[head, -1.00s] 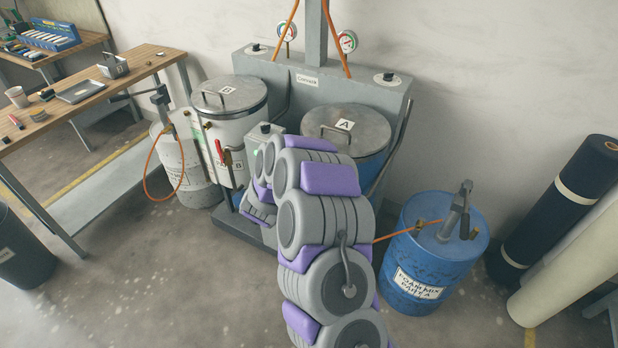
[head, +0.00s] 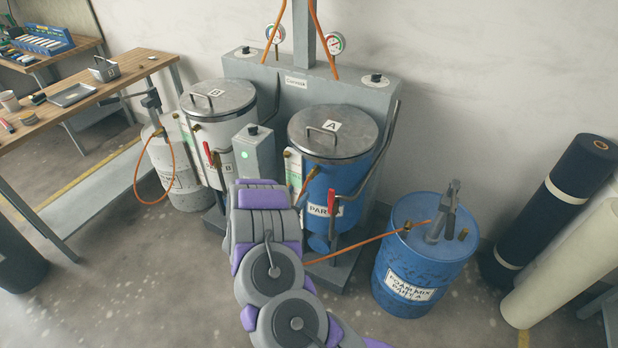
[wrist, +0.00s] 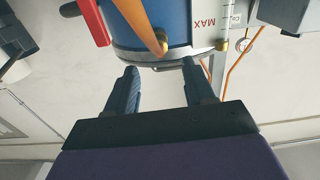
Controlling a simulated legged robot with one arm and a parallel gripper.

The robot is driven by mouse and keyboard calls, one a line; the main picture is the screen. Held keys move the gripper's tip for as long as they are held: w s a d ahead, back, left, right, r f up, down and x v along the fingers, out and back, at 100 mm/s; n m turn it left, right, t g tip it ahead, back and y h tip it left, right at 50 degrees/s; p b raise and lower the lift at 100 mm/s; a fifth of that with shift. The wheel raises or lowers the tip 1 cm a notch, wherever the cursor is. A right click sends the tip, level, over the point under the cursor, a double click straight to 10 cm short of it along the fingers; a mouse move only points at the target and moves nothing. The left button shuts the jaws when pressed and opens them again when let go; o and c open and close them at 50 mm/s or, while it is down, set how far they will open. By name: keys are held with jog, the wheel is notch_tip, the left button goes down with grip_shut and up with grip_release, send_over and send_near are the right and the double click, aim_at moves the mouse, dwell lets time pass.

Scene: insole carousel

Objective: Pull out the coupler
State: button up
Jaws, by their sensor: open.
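The blue tank A (head: 335,150) has a brass coupler (head: 313,172) on its side just below the lid (head: 333,140). An orange hose (head: 303,193) runs down from this coupler. In the wrist view the tank hangs upside down, and the coupler (wrist: 163,48) at the hose end shows near the lid rim. My gripper (wrist: 159,68) is open and empty, with its two fingers apart. The fingertips point toward the rim, and the coupler appears between and just beyond them. I cannot tell whether they touch anything. In the head view my arm hides the gripper.
A red handle (head: 331,203) is on tank A's front, and a grey control box (head: 253,157) with a green light stands left of it. Tank B (head: 218,120) is farther left. A blue drum (head: 405,275) stands right, joined by the orange hose. Open floor lies in front.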

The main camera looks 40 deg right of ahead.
aim_at(308, 178)
jog(key=shift+d, duration=0.1)
jog(key=shift+p+x, duration=1.05)
jog(key=shift+x, duration=3.4)
jog(key=shift+c, duration=0.5)
grip_shut()
jog(key=shift+f, duration=0.1)
jog(key=v, duration=0.6)
